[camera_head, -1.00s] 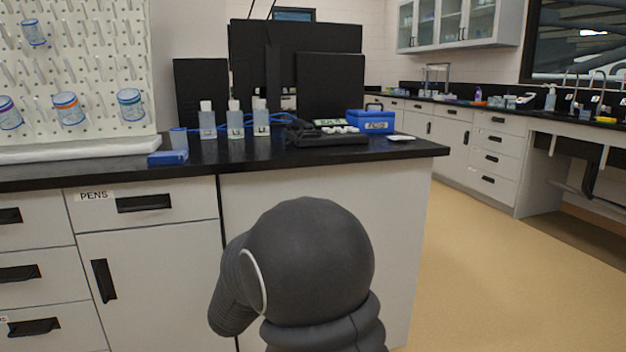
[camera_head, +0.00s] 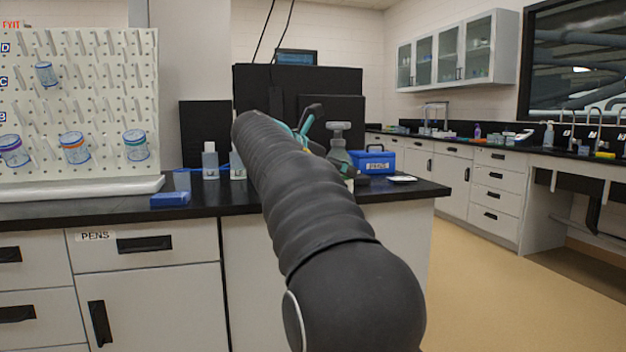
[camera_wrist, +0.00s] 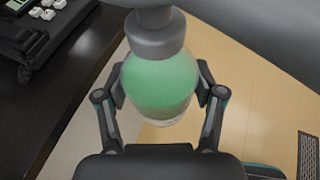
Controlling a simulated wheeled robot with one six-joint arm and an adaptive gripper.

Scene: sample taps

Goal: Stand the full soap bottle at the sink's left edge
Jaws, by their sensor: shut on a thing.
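My gripper (camera_wrist: 161,92) is shut on a soap bottle (camera_wrist: 158,82), with one finger on each side of it. The bottle is see-through, with a grey pump top and green liquid filling much of it. In the head view my gripper (camera_head: 308,122) is partly hidden behind my dark arm, above the near bench. The held bottle's grey pump (camera_head: 339,128) shows just right of it. Taps (camera_head: 597,118) stand on the far right counter; the sink basin itself cannot be made out.
The near black bench (camera_head: 100,213) carries a pegboard (camera_head: 75,100), a clear bottle (camera_head: 210,163), black monitors (camera_head: 300,80) and a blue box (camera_head: 373,160). A pale bottle (camera_head: 549,136) stands left of the taps. Open floor (camera_head: 500,270) lies between the benches.

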